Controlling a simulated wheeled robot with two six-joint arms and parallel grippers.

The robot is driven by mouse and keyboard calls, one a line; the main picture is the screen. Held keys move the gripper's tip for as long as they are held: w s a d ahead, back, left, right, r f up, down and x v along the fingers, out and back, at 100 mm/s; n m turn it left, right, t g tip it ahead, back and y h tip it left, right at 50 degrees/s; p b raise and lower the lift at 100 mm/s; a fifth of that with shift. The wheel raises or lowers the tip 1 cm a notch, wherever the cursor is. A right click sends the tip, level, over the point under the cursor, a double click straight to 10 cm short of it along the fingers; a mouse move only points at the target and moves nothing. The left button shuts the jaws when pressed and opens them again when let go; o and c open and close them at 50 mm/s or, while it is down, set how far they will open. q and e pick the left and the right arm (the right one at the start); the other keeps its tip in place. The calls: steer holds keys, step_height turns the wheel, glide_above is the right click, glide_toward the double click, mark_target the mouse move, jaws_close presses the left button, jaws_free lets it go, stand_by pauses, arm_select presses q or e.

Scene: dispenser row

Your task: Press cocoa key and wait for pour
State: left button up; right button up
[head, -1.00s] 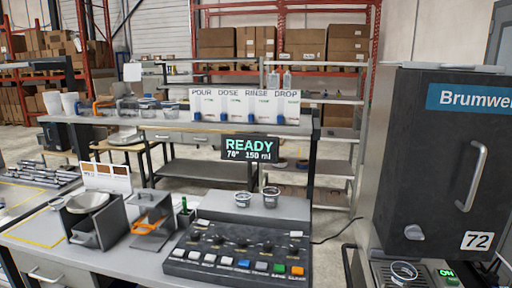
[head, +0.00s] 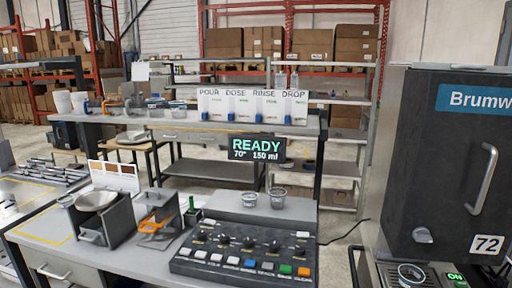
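A dark control panel (head: 244,243) sits on the front bench. It has a row of knobs and, along its front edge, a row of keys: several pale ones at left, then blue (head: 249,263), grey (head: 267,266), green (head: 285,268) and orange (head: 303,271). The key labels are too small to read surely, so I cannot tell which is cocoa. A display (head: 257,149) above reads READY, 70°, 150 ml. Two small cups, one at left (head: 249,200) and one at right (head: 277,197), stand on the grey block behind the panel. Neither gripper can be made out.
A black Brumwell machine (head: 436,165) stands at right. Left of the panel are a grey bin with a bowl (head: 97,200) and an orange-handled holder (head: 153,222). POUR, DOSE, RINSE and DROP cards (head: 253,106) stand on the rear counter. The space above the panel is clear.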

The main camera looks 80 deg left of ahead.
arm_select(q)
jaws_close()
stand_by(1.1)
